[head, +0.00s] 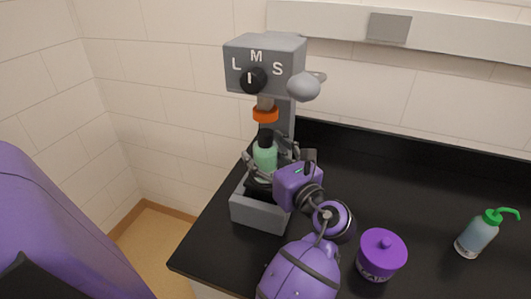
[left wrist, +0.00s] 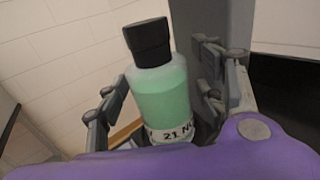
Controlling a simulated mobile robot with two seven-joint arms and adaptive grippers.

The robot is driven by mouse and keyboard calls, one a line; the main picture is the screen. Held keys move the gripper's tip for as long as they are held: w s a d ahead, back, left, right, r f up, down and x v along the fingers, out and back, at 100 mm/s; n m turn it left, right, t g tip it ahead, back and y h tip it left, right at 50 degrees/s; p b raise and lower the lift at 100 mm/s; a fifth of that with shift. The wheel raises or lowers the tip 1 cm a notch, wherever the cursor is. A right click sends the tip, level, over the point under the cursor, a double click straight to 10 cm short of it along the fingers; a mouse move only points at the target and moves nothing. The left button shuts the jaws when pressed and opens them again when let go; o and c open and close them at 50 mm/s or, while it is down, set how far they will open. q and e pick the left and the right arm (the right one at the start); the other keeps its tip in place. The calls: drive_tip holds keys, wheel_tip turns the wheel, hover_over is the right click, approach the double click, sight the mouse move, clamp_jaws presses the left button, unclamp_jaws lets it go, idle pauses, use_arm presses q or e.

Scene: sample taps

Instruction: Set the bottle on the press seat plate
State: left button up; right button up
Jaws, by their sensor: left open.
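The bottle (head: 265,155) is green with a black cap and a white printed label. It stands about upright in the press (head: 265,65), below the orange ring (head: 265,114). In the left wrist view the bottle (left wrist: 158,95) is between the spread fingers of my left gripper (left wrist: 155,92), looking tilted in that picture. My left gripper (head: 277,161) is open around the bottle, with visible room beside its left side. The press seat plate and the bottle's underside are hidden by the gripper and the grey base, so contact cannot be told. My right gripper is not in view.
The press's grey box-like base (head: 259,214) stands at the left of the black counter (head: 400,195). A purple lidded jar (head: 381,256) is right of my left arm. A wash bottle with a green spout (head: 477,236) stands farther right.

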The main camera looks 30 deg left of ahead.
use_arm(q)
drive_tip(key=shift+r, duration=0.1)
drive_tip(key=b+v, duration=0.1)
drive_tip(key=v, duration=1.1)
